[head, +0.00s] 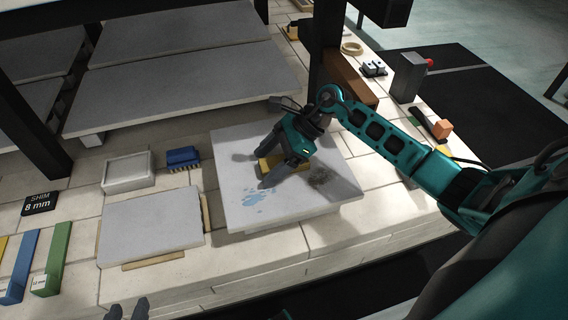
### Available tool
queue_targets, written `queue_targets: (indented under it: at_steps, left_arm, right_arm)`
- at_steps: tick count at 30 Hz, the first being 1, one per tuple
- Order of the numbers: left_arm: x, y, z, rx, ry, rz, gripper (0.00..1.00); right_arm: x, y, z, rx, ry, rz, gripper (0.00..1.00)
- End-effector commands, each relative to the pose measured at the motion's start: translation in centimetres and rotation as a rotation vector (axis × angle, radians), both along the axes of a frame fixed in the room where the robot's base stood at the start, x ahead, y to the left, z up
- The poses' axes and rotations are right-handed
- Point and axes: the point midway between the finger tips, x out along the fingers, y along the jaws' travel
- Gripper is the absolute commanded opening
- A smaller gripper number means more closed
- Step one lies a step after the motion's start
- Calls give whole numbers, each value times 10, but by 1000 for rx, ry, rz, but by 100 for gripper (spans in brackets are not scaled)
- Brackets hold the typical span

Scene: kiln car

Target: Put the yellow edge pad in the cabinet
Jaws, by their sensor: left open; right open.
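A small yellow pad (266,164) lies on a grey kiln slab (236,203) near the middle of the head view. My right gripper (268,167) reaches down over the pad from the right, its fingers around or just above it; I cannot tell whether they touch it. That gripper is open and hides part of the pad. Two dark fingertips of my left gripper (129,309) show at the bottom edge, apart and away from the pad. No cabinet can be made out in this view.
The slab has blue stains and a dark patch. To its left are another slab (150,226), a white tray (128,172), a blue brush (182,157), a shim block (41,203) and coloured bars (53,258). Shelves and dark posts stand behind. A grey block (408,77) stands right.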

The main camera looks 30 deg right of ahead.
Motion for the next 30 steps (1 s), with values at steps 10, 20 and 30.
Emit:
queue_targets:
  at_steps: [10,20,30]
  left_arm:
    - [0,0,0,1,0,1,43]
    - [0,2,0,7,0,-3,43]
    - [0,3,0,11,-1,-6,43]
  right_arm:
    - [0,0,0,-1,0,-1,65]
    - [0,0,0,-1,0,-1,34]
    - [0,0,1,-1,0,-1,18]
